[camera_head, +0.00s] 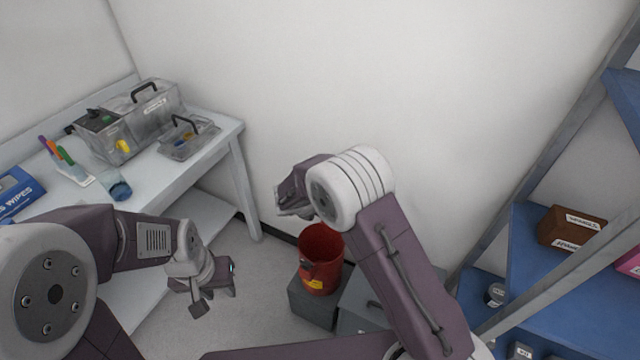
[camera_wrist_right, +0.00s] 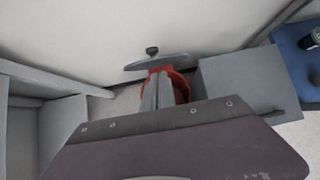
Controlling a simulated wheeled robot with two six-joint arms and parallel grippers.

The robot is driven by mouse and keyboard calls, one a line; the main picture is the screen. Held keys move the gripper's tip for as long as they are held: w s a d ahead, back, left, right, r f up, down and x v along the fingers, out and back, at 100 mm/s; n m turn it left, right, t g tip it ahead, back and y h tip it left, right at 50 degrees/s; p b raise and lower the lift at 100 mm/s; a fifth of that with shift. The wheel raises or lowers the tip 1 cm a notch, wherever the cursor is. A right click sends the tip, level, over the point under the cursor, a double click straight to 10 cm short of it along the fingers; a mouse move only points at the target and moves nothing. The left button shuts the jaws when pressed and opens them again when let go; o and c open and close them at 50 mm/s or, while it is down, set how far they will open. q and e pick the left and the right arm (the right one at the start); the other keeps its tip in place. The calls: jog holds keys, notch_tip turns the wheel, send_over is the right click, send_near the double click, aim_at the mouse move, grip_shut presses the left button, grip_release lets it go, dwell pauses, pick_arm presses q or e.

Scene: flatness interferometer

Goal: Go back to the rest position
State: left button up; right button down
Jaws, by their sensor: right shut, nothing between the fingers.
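My left gripper (camera_head: 215,302) hangs in front of the bench in the head view, pointing down and apart from everything around it. Its fingers are small and turned, so I cannot tell whether they are open. My right arm reaches up and bends left in the head view, with its wrist above the red bin. In the right wrist view, my right gripper (camera_wrist_right: 157,92) has its fingers together with nothing between them. The red bin (camera_head: 320,246) shows behind those fingers in the right wrist view (camera_wrist_right: 181,86), partly hidden by them.
The white bench (camera_head: 150,190) at left holds clear cases (camera_head: 152,108), pens and a blue wipes box (camera_head: 18,190). Grey boxes (camera_head: 312,304) stand on the floor by the red bin. A blue-shelved rack (camera_head: 540,262) at right holds a brown box (camera_head: 572,229). Bare wall lies behind.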

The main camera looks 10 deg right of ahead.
jog(key=w+d+r+m+p, duration=0.1)
jog(key=w+d+r+m, duration=0.1)
jog(key=d+r, duration=0.35)
jog(key=s+d+r+m+g+p, duration=0.25)
jog(key=s+d+r+m, duration=0.35)
jog(key=s+d+m, duration=0.4)
jog(key=s+a+f+m+g+y, duration=0.1)
jog(key=s+a+f+m+y, duration=0.1)
jog(key=s+m, duration=0.6)
jog(key=s+a+f+m+g+y, duration=0.1)
jog(key=s+a+m, duration=0.3)
jog(key=s+m, duration=0.4)
jog(key=shift+s+f+m+g+y, duration=0.3)
jog(key=shift+f+m+g+y, duration=0.05)
jog(key=shift+m+y, duration=0.45)
